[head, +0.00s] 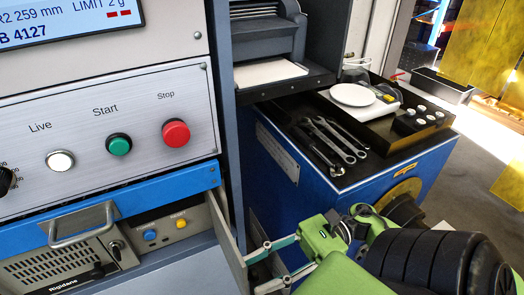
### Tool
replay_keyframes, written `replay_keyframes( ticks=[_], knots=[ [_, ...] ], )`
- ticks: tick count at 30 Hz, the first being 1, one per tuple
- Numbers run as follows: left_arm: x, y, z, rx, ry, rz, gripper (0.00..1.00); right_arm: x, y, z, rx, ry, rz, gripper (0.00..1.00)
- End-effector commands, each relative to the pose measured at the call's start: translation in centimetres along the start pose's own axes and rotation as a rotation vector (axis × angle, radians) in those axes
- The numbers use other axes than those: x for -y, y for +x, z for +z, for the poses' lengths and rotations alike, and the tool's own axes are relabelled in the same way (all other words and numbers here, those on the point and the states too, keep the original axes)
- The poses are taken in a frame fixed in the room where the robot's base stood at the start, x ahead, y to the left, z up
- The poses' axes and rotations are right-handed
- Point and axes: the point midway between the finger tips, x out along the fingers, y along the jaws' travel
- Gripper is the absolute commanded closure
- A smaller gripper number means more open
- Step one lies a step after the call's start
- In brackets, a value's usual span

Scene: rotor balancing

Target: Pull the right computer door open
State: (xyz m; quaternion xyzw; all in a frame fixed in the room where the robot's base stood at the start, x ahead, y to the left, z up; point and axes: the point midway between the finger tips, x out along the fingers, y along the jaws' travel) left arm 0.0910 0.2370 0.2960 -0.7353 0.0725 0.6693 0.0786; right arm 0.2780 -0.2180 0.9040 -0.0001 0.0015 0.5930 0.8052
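The right computer door (228,238) is a grey panel at the right side of the computer compartment. It stands swung outward, showing as a narrow slanted panel. My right gripper (254,275), green with thin grey fingers, is to the right of the door. Its fingers are spread, with nothing seen between them. The upper fingertip is at the door's outer edge; I cannot tell whether it touches. My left gripper is not in view.
Above the compartment is a control panel (100,110) with white, green and red buttons. At right, a blue cabinet (310,200) carries a black tray (385,130) and wrenches (335,140). A dark bin (442,84) stands on the floor behind.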

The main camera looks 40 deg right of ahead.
Motion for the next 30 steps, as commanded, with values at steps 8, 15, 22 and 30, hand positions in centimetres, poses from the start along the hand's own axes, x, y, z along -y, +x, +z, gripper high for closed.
replay_keyframes(
  ticks=[8,15,22,30],
  knots=[
    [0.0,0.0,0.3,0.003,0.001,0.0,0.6,0.1,-0.4,0.0,0.001,0.0,-0.002,0.64],
    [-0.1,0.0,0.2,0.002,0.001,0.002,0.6,0.2,-4.5,0.0,-0.002,0.001,-0.005,0.64],
    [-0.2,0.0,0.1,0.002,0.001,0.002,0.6,0.1,-9.2,0.0,0.0,0.0,-0.004,0.64],
    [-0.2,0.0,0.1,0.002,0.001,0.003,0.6,0.0,-11.9,0.0,0.001,0.0,-0.001,0.64]
  ],
)
